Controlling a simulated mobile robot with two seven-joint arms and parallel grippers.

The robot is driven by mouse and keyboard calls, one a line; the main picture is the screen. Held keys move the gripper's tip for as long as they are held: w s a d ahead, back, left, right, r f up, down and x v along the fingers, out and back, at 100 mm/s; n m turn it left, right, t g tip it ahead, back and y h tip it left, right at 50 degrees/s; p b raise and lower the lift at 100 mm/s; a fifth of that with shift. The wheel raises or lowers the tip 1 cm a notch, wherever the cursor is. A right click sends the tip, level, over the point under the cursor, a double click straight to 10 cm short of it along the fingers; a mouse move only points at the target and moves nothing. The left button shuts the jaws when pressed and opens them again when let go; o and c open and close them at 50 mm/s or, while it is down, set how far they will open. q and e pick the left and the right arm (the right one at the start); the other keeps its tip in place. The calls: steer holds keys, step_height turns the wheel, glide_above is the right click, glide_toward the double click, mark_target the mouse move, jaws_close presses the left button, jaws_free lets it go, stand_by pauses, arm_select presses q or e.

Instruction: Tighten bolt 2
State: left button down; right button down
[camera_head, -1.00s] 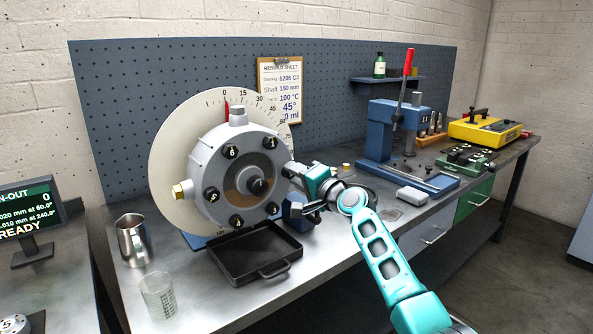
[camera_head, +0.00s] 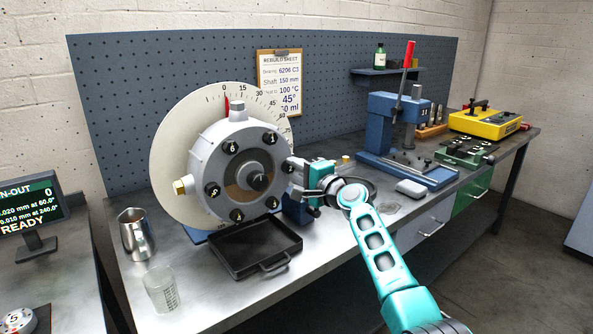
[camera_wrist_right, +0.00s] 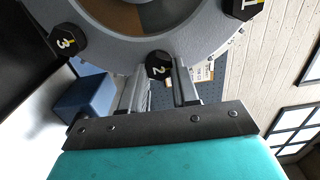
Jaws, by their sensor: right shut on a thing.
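The round grey housing (camera_head: 203,150) stands upright on the bench, with black numbered bolts around its face. In the head view my right gripper (camera_head: 293,168) is at the right edge of the housing and largely hides bolt 2. Bolt 3 (camera_wrist_right: 67,40) and bolt 1 (camera_wrist_right: 240,5) sit on either side of it. My left gripper is not in view.
A black tray (camera_head: 225,262) lies below the housing. A metal jug (camera_head: 135,238) and a glass beaker (camera_head: 160,292) stand at the left. The bench front is mostly clear.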

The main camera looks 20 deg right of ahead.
steer(key=c, duration=0.8)
jaws_free()
steer(key=shift+c, duration=0.2)
steer(key=p+v, duration=0.1)
steer(key=v, duration=1.2)
